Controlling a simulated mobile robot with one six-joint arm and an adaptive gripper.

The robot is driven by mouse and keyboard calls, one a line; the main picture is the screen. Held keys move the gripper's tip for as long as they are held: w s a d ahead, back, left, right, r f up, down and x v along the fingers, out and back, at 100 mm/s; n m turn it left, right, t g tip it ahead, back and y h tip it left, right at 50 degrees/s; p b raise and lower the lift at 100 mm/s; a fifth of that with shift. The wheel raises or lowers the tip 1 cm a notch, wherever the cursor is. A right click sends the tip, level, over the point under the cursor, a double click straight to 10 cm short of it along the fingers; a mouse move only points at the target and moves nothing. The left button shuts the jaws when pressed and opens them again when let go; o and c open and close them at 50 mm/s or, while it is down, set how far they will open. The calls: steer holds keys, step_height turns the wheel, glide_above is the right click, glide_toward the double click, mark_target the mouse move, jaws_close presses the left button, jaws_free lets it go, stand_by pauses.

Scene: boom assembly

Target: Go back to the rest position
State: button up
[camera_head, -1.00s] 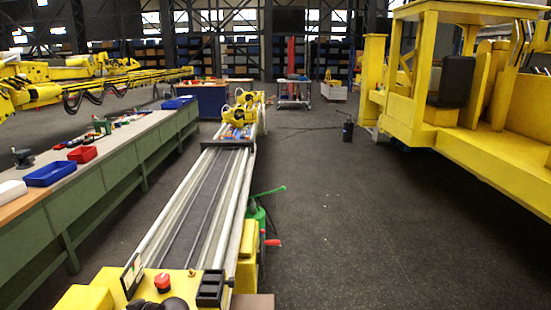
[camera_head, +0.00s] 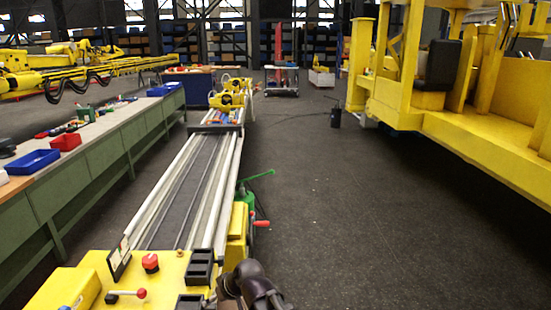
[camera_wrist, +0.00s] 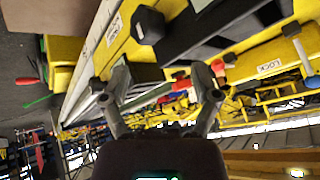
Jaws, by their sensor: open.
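My gripper (camera_wrist: 160,88) shows in the wrist view with its two grey fingers spread apart and nothing between them. Behind the fingers, the yellow console (camera_wrist: 240,65) shows tilted, with a LOCK label. A dark part of my arm shows at the bottom of the head view, just right of the console; my fingers cannot be made out there. In the head view the console (camera_head: 95,275) carries a red button (camera_head: 150,262), a red-knobbed lever (camera_head: 140,293) and black boxes (camera_head: 200,268).
A long railed boom (camera_head: 185,185) runs away from the console. A green crank (camera_head: 250,190) with a red handle is at its right side. A green workbench (camera_head: 90,175) with blue bins stands left. A yellow vehicle (camera_head: 450,120) stands right. The floor (camera_head: 330,220) between is open.

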steer(key=s+d+f+m+g+h+b, duration=0.1)
steer(key=d+f+m+h, duration=0.1)
steer(key=d, duration=0.9)
steer(key=s+d+f+m+g+h+b, duration=0.1)
steer(key=d+f+m+h+b, duration=0.1)
steer(key=d, duration=0.9)
steer(key=s+d+f+m+h+b, duration=0.1)
steer(key=d+f+m, duration=0.3)
steer(key=d, duration=0.8)
steer(key=shift+s+f+g+h+b, duration=0.3)
steer(key=shift+f+g+h+b, duration=0.25)
steer(key=shift+h, duration=0.35)
